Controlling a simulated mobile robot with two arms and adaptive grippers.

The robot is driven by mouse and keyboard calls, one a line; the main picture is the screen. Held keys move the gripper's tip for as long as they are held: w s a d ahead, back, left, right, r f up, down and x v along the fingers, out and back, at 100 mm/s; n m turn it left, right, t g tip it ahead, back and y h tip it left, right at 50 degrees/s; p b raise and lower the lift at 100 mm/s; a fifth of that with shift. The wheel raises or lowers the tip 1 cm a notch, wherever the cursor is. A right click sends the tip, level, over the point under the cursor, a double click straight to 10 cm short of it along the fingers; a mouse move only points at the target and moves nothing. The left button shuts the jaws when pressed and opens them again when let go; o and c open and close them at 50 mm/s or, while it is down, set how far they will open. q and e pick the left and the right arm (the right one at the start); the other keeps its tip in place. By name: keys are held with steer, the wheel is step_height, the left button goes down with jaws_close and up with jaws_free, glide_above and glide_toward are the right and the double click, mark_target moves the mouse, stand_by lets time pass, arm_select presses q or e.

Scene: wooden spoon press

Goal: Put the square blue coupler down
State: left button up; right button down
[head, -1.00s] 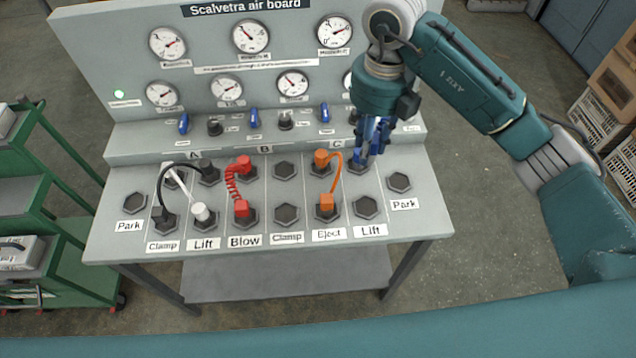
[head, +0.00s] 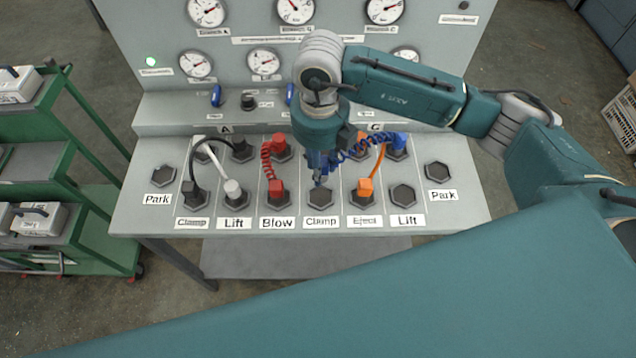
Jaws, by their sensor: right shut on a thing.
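My right gripper (head: 320,172) hangs over the panel near the lower Clamp socket (head: 320,196), right of the red hose. It is shut on a blue coupler, mostly hidden by the fingers, so its shape and whether it touches the panel cannot be told. A coiled blue hose (head: 355,150) runs from the gripper to another blue coupler (head: 398,143) on the upper right socket under C. My left gripper is not in view.
An orange hose (head: 379,160) with its lower coupler (head: 365,187) at Eject stands right of the gripper. A red hose (head: 267,165) stands left, with white (head: 233,190) and black (head: 190,192) couplers beyond. The lower Lift (head: 403,196) and both Park sockets (head: 160,176) are empty.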

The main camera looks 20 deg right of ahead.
step_height(320, 180, down, 5)
steer(key=shift+f+p, duration=0.1)
steer(key=shift+p, duration=0.3)
step_height(320, 180, down, 3)
steer(key=shift+f+p, duration=0.2)
steer(key=shift+p, duration=0.25)
steer(key=shift+f, duration=0.4)
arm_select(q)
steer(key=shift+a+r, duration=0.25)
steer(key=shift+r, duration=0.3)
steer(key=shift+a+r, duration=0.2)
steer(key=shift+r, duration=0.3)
arm_select(e)
steer(key=shift+f, duration=0.15)
steer(key=c, duration=1.3)
jaws_free()
steer(key=shift+c, duration=0.2)
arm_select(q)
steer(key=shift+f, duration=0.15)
